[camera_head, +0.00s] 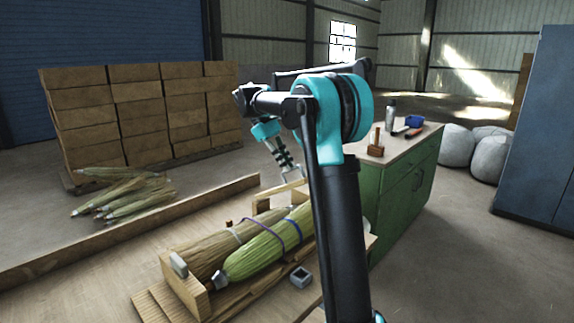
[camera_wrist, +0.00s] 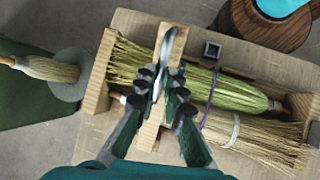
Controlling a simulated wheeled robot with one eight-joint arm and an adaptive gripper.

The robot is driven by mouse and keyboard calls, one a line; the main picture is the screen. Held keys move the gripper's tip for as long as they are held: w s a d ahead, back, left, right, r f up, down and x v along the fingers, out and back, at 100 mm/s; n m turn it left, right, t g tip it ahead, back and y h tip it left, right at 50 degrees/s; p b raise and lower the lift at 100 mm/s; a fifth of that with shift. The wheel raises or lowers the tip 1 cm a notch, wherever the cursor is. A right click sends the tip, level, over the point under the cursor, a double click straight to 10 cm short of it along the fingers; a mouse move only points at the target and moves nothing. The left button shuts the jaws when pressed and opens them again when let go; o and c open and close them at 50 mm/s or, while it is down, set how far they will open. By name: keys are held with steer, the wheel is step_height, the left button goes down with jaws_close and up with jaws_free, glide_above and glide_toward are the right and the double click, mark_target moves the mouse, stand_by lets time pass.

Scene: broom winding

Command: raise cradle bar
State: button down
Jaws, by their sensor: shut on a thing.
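The wooden cradle (camera_head: 195,293) holds a green broom bundle (camera_head: 262,255) and a tan broom bundle (camera_head: 205,252) side by side. Both bundles show in the wrist view, the green one (camera_wrist: 226,88) with a purple cord and the tan one (camera_wrist: 255,138) with a pale tie. My gripper (camera_wrist: 158,84) is shut at this bar, with a grey metal piece (camera_wrist: 168,45) showing just beyond the fingertips. In the head view my gripper (camera_head: 290,174) is at the cradle's far end, partly behind my arm. The exact finger contact is unclear.
A small grey square box (camera_head: 301,277) sits on the bench beside the cradle. Loose straw bundles (camera_head: 120,200) and stacked boxes (camera_head: 140,115) are at left.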

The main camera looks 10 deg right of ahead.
steer(key=c, duration=1.6)
jaws_free()
steer(key=shift+r, duration=0.1)
steer(key=v, duration=1.2)
steer(key=shift+s, duration=0.1)
